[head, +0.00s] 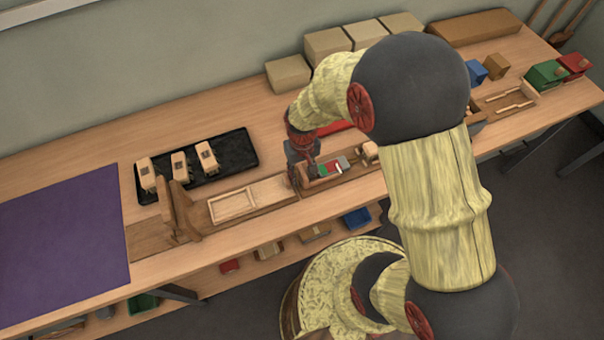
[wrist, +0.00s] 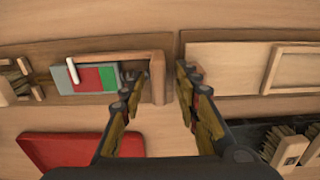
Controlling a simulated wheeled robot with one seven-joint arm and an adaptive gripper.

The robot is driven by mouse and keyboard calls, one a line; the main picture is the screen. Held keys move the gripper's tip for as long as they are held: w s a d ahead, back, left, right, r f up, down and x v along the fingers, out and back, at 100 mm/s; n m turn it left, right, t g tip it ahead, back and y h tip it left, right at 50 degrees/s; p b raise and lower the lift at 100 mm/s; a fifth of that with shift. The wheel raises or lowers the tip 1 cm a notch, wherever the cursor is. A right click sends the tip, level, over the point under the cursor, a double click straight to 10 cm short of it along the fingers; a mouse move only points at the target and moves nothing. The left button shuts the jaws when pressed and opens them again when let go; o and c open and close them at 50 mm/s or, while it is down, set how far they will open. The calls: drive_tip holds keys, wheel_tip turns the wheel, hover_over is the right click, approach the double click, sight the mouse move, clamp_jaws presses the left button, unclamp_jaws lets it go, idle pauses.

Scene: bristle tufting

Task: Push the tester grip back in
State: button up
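The tester is a low wooden frame with a grey, red and green scale (head: 329,168) and a white pointer (head: 338,168). A wooden bar (wrist: 158,78) forms the tester's near end, seen between my fingers. I cannot tell for sure which part is the grip. My gripper (wrist: 158,74) is open, with a finger on each side of that bar and visible gaps. In the head view my gripper (head: 303,172) is at the tester's left end, partly hidden by my arm.
A wooden board with a shallow frame (head: 232,205) lies left of the tester. A black tray (head: 228,180) holds three brush blocks. A purple mat (head: 65,245) covers the left bench. A red flat piece (wrist: 65,140) lies behind the tester. Boxes (head: 325,44) line the wall.

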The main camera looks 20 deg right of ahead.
drive_tip(key=shift+f, duration=0.15)
drive_tip(key=shift+c, duration=0.8)
clamp_jaws()
